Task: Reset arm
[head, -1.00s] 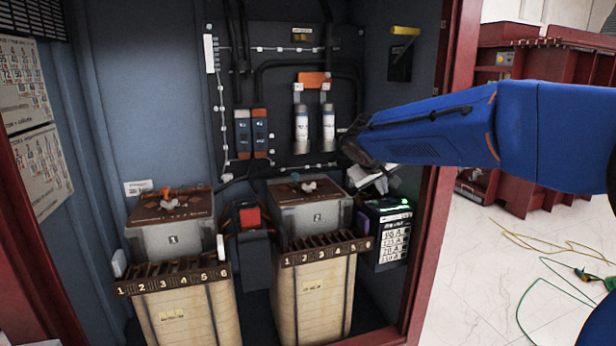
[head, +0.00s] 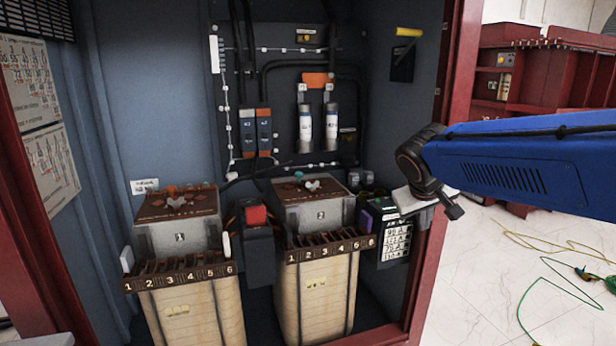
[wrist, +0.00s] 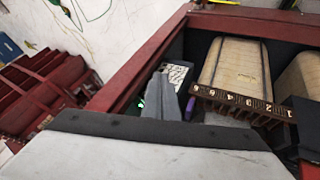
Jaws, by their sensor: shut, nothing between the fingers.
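My gripper (wrist: 161,92) shows in the wrist view as grey fingers, shut with nothing between them. In the head view my blue arm reaches in from the right, and my gripper (head: 424,217) is at the right edge of the open cabinet (head: 420,280), in front of the dark unit with a white label panel (head: 394,240). It hides the upper right of that unit. The gripper appears clear of the two transformers, the left one (head: 185,300) and the right one (head: 316,295); whether it touches the cabinet frame I cannot tell.
Between the transformers is a dark box with a red top (head: 257,215). Fuse tubes (head: 305,125) and a yellow handle (head: 408,31) are on the cabinet walls. Outside, at right, are red machinery (head: 545,100) and a green cable (head: 540,290) on the pale floor.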

